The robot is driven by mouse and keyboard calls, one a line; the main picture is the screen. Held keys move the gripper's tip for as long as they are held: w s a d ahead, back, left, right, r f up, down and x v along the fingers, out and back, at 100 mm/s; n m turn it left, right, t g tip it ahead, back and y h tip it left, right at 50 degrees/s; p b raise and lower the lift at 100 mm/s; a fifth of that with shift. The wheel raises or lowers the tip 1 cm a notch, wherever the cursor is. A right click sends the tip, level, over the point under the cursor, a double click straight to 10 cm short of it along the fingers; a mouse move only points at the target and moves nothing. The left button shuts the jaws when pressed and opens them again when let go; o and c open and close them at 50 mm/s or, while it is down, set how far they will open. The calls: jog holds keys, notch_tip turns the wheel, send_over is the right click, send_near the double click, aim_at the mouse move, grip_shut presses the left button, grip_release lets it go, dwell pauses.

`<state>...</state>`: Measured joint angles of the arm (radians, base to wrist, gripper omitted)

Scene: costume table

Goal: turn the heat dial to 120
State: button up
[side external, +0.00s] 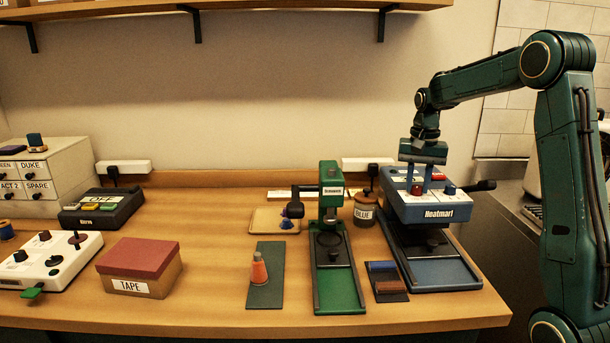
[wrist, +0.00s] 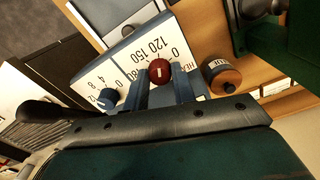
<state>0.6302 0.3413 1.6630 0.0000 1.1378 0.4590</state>
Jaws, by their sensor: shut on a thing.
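The heat press marked Heatmart (side external: 440,213) is a blue machine at the right of the table. Its heat dial, a round red knob with a short white mark (wrist: 159,71), sits on a white panel (wrist: 128,62) printed with 0, 120, 150 and 180. My gripper (wrist: 160,88) comes down from above onto that panel, also in the side view (side external: 417,187). Its two blue fingers stand on either side of the red dial, shut on it. The white mark runs roughly toward the numbers; I cannot tell exactly which it meets.
A smaller blue knob (wrist: 107,98) by the numbers 4, 8 and 12 sits close beside one finger. A black handle (wrist: 45,113) sticks out beyond it. The glue jar (side external: 367,209) and the green press (side external: 333,240) stand left of the heat press in the side view.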

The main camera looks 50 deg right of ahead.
aim_at(417, 186)
jog(key=o, duration=1)
jog(key=shift+r, duration=0.15)
notch_tip(417, 186, up, 14)
jog(key=shift+f, duration=0.2)
